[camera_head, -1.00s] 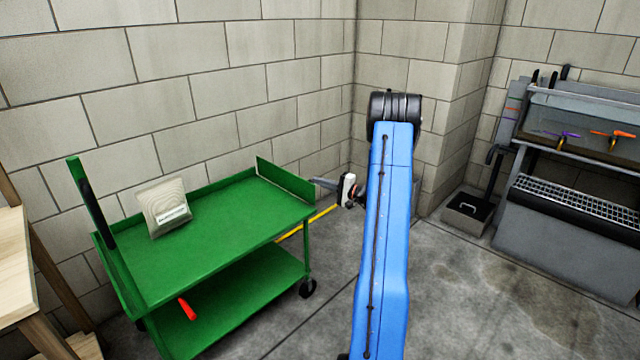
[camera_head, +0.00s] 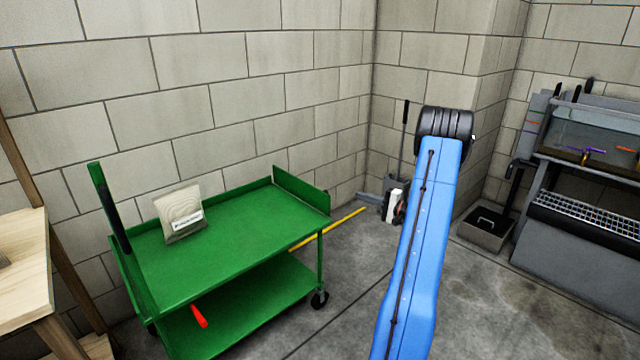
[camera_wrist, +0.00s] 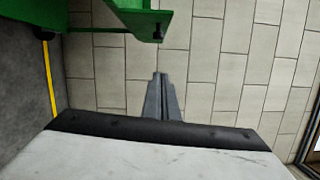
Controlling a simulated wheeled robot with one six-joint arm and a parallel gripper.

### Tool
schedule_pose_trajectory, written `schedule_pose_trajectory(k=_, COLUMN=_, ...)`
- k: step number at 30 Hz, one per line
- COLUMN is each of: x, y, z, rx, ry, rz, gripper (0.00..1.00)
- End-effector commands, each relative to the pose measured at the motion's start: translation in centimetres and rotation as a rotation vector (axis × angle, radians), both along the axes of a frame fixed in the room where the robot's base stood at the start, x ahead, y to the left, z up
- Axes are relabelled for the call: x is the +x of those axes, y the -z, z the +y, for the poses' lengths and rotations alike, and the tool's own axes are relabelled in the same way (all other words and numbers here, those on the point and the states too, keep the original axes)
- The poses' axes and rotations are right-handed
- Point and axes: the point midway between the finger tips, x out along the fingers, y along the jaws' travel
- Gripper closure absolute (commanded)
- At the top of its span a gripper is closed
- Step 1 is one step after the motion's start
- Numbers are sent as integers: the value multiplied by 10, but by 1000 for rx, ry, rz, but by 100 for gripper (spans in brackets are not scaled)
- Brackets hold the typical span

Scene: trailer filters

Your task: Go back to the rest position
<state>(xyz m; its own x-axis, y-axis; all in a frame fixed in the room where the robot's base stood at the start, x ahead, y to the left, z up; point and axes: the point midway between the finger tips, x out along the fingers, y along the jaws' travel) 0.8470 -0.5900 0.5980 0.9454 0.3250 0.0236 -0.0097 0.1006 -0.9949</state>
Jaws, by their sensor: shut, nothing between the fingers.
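My blue arm reaches into the middle of the head view. My gripper (camera_head: 366,197) shows just left of the arm, past the right end of the green cart, and points left. In the wrist view its two grey fingers (camera_wrist: 160,78) lie together with nothing between them. The gripper touches nothing that I can see. The arm hides part of the wrist.
A green cart (camera_head: 240,239) stands at left, with a pale filter packet (camera_head: 180,213) on top and a red-handled item (camera_head: 199,317) below. A wooden bench (camera_head: 24,275) is far left. A grey parts washer (camera_head: 575,225) stands right. Open floor lies between.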

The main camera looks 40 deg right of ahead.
Motion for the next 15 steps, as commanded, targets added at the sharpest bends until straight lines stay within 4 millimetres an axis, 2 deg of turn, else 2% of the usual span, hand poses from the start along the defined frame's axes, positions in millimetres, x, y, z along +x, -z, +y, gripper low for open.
schedule_pose_trajectory(k=8, x=0, y=-2, z=4, rx=-2, ry=-8, rz=3, gripper=100)
schedule_pose_trajectory(k=11, x=6, y=-13, z=22, rx=-11, ry=-44, rz=17, gripper=100)
schedule_pose_trajectory(k=14, x=13, y=-30, z=57, rx=-27, ry=-114, rz=49, gripper=100)
schedule_pose_trajectory(k=15, x=16, y=-38, z=74, rx=-37, ry=-147, rz=66, gripper=100)
